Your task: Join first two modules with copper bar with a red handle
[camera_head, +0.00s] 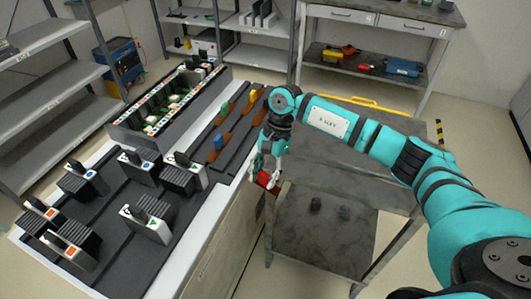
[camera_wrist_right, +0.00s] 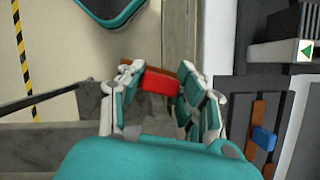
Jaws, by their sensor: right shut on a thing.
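My right gripper (camera_head: 268,160) is shut on the red handle (camera_head: 264,180) of a copper bar, held beside the right edge of the white bench. In the right wrist view my gripper (camera_wrist_right: 160,95) has its fingers on both sides of the red handle (camera_wrist_right: 158,82), with the brown bar (camera_wrist_right: 160,70) just beyond it. Several black modules with white faces stand apart on the dark board. Two with orange marks, a nearer one (camera_head: 72,250) and one behind it (camera_head: 42,210), are at the left. My left gripper is not in view.
Copper bars with blue (camera_head: 219,142), green (camera_head: 225,108) and yellow (camera_head: 253,95) handles lie in a dark rack (camera_head: 240,120). A long box (camera_head: 120,135) of small coloured parts stands behind the modules. A grey cart (camera_head: 330,185) is right of the bench.

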